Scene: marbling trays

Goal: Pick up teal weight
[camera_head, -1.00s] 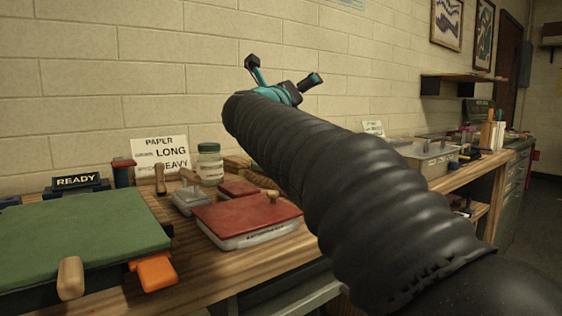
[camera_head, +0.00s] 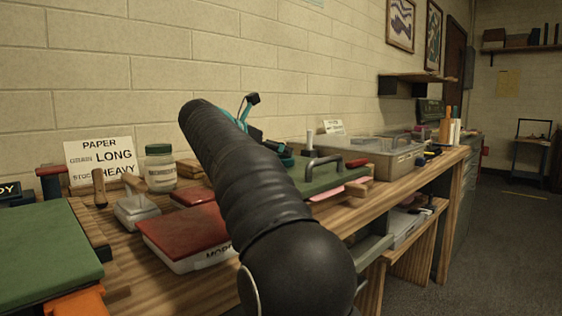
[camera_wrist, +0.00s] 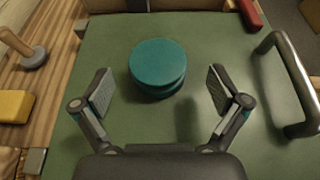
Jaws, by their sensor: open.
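In the wrist view the teal weight (camera_wrist: 157,66) is a round, grooved disc standing on a green board (camera_wrist: 110,40). My gripper (camera_wrist: 159,84) is open, with one finger to the left and one to the right of the weight. The fingers look apart from it, and nothing is held. In the head view my arm hides part of the gripper (camera_head: 258,118). The same green board (camera_head: 320,180) lies there below and right of the gripper; the weight is hard to make out beside my arm.
A metal handle (camera_wrist: 289,85) stands on the board's right side. A wooden-handled tool (camera_wrist: 28,50) and a yellow block (camera_wrist: 14,106) lie to the left. In the head view a red-lidded box (camera_head: 180,235), a jar (camera_head: 160,168) and a clear-lidded bin (camera_head: 385,155) share the bench.

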